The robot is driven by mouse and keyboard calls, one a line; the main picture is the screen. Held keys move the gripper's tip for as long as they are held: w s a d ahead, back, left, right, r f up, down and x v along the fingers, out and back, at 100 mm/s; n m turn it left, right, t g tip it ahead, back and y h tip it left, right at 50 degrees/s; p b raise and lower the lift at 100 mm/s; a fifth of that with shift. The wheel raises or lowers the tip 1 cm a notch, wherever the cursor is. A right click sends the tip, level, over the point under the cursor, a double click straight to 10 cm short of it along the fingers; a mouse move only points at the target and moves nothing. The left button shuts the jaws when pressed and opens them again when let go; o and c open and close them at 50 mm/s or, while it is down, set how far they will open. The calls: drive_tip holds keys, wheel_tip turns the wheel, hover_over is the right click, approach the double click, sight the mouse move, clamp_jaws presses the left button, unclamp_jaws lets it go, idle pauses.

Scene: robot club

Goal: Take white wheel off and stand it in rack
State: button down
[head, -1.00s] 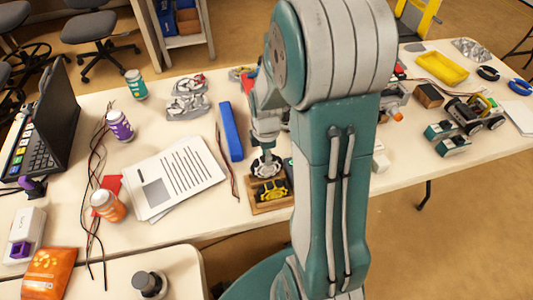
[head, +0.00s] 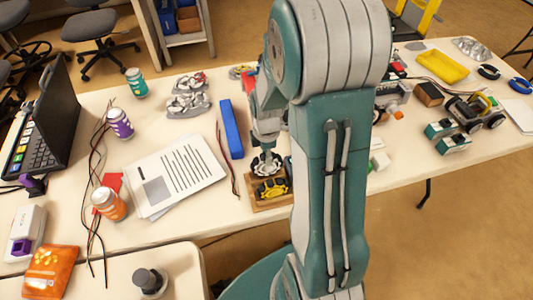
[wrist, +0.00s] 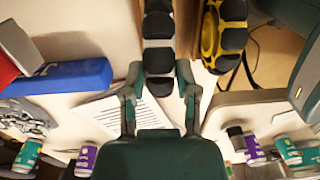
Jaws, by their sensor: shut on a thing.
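My gripper (head: 265,146) points down over the far end of a wooden rack (head: 284,203) on the table. It is shut on the white wheel (head: 264,165), which has black rollers around a pale hub. In the wrist view the white wheel (wrist: 158,58) stands on edge between the two fingers (wrist: 160,84). A yellow wheel (head: 271,188) with black rollers is in the near part of the rack; it also shows beside the held wheel in the wrist view (wrist: 211,35). I cannot tell whether the white wheel touches the rack's bottom.
A blue bar (head: 231,130) and papers (head: 180,175) lie left of the rack. Several cans, cables and a laptop (head: 55,120) are further left. My arm hides the table right of the rack. A wheeled robot (head: 470,115) and a yellow tray (head: 442,67) are at right.

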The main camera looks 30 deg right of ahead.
drive_tip(key=shift+s+f, duration=0.2)
drive_tip(key=shift+f, duration=1.1)
drive_tip(key=shift+c, duration=1.5)
unclamp_jaws()
drive_tip(key=shift+d, duration=0.1)
drive_tip(key=shift+w, duration=0.1)
drive_tip(key=shift+r, duration=0.1)
drive_tip(key=shift+r, duration=3.5)
